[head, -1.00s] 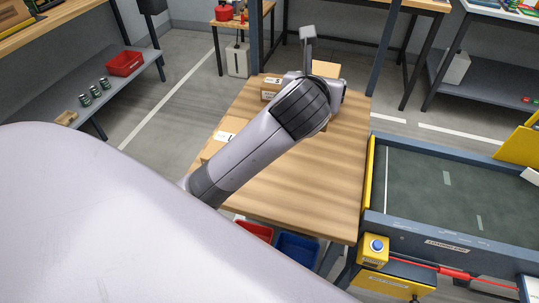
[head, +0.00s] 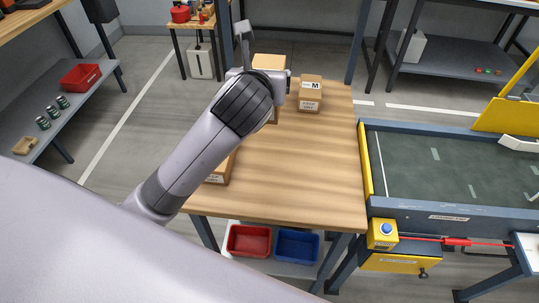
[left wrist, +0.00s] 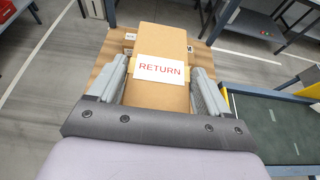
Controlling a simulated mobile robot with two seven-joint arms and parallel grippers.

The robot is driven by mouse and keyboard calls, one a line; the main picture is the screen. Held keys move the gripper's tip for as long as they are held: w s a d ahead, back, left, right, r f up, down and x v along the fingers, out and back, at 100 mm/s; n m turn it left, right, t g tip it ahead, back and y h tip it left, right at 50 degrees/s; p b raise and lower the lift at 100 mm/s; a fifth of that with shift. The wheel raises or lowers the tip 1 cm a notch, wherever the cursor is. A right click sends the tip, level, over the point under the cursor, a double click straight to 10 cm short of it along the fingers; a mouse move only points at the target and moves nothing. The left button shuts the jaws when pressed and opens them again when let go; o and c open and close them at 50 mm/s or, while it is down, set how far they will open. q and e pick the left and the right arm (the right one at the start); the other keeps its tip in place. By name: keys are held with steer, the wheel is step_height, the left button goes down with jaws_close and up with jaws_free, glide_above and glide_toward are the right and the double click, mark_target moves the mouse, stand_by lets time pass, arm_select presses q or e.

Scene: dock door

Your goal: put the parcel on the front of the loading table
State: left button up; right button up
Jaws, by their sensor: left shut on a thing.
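The parcel is a tall brown carton (left wrist: 160,98) with a white RETURN label, between the two fingers of my left gripper (left wrist: 160,76) in the left wrist view. The gripper is shut on it. In the head view the carton's top (head: 270,62) shows past my left gripper (head: 262,78), at the far left part of the wooden table (head: 300,175). My arm hides much of the carton, and I cannot tell whether it touches the table. My right gripper is not in view.
A small carton marked M (head: 311,92) stands right of the held parcel. Another carton (head: 222,172) is partly hidden at the table's left edge. The middle and front of the tabletop are clear. A yellow-edged dock platform (head: 450,165) adjoins the right. Red (head: 249,240) and blue (head: 297,245) bins sit below.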

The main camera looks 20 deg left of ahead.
arm_select(q)
step_height(320, 180, down, 20)
steer(key=b, duration=0.3)
steer(key=shift+r, duration=0.1)
steer(key=o, duration=1.2)
